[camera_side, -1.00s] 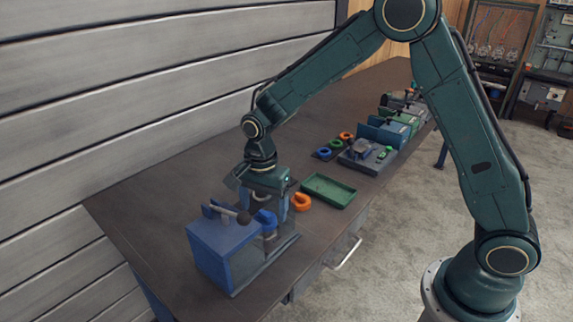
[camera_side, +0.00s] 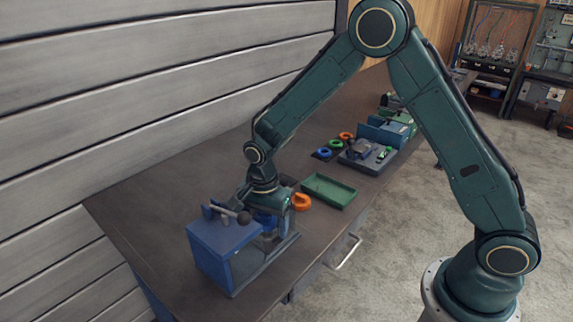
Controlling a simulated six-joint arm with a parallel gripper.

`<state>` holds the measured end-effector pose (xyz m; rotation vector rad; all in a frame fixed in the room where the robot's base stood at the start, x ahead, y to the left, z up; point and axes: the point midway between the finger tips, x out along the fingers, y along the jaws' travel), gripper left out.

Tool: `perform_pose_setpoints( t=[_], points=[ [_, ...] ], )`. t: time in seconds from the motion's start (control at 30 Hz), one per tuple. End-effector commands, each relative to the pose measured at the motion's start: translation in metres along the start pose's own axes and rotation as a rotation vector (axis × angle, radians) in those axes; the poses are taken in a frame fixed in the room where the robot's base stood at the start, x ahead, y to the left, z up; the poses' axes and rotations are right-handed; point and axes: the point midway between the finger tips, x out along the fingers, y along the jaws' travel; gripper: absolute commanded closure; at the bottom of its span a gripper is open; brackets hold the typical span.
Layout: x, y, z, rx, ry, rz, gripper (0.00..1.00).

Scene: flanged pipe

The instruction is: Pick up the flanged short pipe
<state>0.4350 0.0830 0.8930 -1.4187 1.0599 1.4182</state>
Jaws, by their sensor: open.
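My gripper (camera_side: 268,203) is low at the back of the blue fixture (camera_side: 222,248) on the workbench. Its jaws are open, but its fingertips are mostly hidden behind the fixture parts. A blue rounded part (camera_side: 266,219) sits on the fixture just below and in front of my gripper; I cannot tell whether they touch. An orange ring-shaped part (camera_side: 301,201) lies just right of my gripper, apart from it. I cannot tell for sure which part is the flanged short pipe.
An empty green tray (camera_side: 328,190) lies to the right. Several small rings, a grey base with parts (camera_side: 368,158) and more fixtures stand farther back. The bench's left part is clear.

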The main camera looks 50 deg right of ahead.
Motion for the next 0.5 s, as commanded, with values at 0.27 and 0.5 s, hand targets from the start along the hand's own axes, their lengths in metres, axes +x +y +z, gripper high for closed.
perform_pose_setpoints(
  t=[0.27, 0.5],
  points=[
    [-0.0003, 0.0000, 0.0000, 0.000, 0.000, 0.000, 0.23],
    [-0.0004, 0.0000, 0.0000, 0.000, 0.000, 0.000, 0.59]
  ],
)
